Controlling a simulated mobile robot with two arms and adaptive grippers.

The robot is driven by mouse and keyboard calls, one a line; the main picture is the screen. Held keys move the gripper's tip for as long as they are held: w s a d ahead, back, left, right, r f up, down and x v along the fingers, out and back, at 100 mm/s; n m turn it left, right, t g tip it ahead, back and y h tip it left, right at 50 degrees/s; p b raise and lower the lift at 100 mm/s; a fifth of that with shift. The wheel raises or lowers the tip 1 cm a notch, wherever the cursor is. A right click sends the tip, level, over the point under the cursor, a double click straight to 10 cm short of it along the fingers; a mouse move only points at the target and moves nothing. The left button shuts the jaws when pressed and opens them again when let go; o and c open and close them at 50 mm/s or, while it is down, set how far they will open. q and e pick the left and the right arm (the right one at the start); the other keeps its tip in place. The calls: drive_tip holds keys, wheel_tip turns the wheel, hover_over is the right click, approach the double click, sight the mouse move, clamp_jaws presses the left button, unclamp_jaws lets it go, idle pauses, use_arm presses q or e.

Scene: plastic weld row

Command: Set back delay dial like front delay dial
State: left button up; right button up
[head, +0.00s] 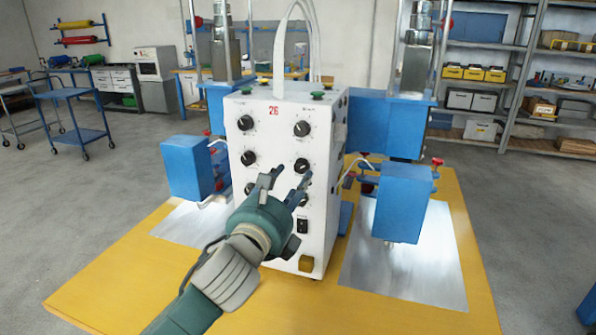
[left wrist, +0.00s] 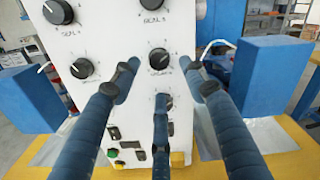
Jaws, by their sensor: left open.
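The labels are too small to tell surely which are the delay dials, and I cannot read the settings. My left gripper (head: 287,181) is open and empty in front of the right column. In the left wrist view its fingers (left wrist: 159,78) spread around the middle-right dial, with no clear contact. My right gripper is not in view.
The box stands on a yellow table (head: 130,275) between blue machine blocks (head: 190,167) (head: 402,203) with metal plates (head: 430,270) below. White cables (head: 278,50) rise from the box top. A blue cart (head: 75,105) stands far left.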

sight(301, 170)
use_arm(q)
drive_tip(key=shift+x, duration=2.6)
clamp_jaws()
drive_tip(key=shift+p, duration=0.4)
